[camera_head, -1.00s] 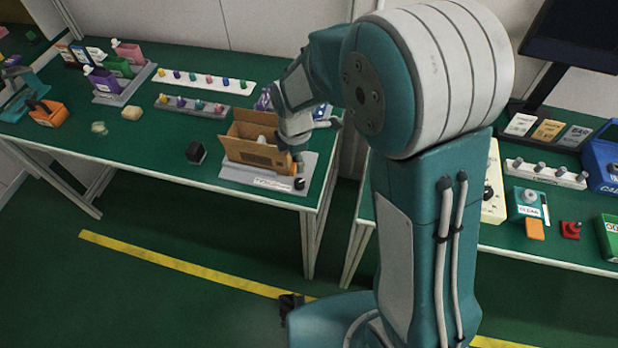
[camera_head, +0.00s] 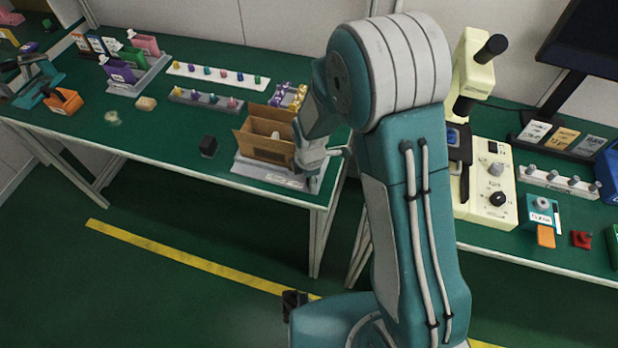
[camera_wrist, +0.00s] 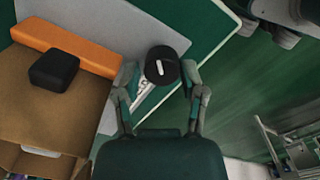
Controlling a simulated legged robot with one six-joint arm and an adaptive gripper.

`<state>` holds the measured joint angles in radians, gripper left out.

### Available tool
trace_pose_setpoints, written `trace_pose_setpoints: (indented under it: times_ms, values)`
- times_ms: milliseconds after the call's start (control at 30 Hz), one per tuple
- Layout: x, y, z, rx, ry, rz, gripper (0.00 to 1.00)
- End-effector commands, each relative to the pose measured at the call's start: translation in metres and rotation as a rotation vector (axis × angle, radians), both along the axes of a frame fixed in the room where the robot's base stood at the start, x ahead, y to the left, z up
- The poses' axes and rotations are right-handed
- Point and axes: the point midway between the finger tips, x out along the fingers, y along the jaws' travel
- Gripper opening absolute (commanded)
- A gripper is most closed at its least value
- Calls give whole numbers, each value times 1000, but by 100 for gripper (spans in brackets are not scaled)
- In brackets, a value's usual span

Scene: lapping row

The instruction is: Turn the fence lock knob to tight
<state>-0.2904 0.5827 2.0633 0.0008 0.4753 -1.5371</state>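The lock knob (camera_wrist: 162,66) is round and black with a short white line on its top, seen from above in the wrist view. It stands on a pale plate with a partly hidden printed label. My gripper (camera_wrist: 158,75) has one finger on each side of the knob, with a visible gap on both sides; it is open. An orange bar (camera_wrist: 62,46), perhaps the fence, lies left of the knob beside a cardboard box (camera_wrist: 50,105). In the head view my gripper (camera_head: 318,165) is at the plate's right end and mostly hides the knob.
The open cardboard box (camera_head: 268,142) stands on the grey plate (camera_head: 262,176) close left of my gripper. A small black cube (camera_head: 208,146) is further left. The table edge is close by.

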Motion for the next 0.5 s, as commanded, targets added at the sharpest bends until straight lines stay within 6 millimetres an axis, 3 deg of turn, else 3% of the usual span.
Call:
trace_pose_setpoints:
  times_ms: [33, 100, 500]
  values:
    - [0, -1, 0, 1, 0, -1, 21]
    - [0, -2, 0, 1, -1, -1, 0]
    - [1, -2, 0, -1, -1, -8, 0]
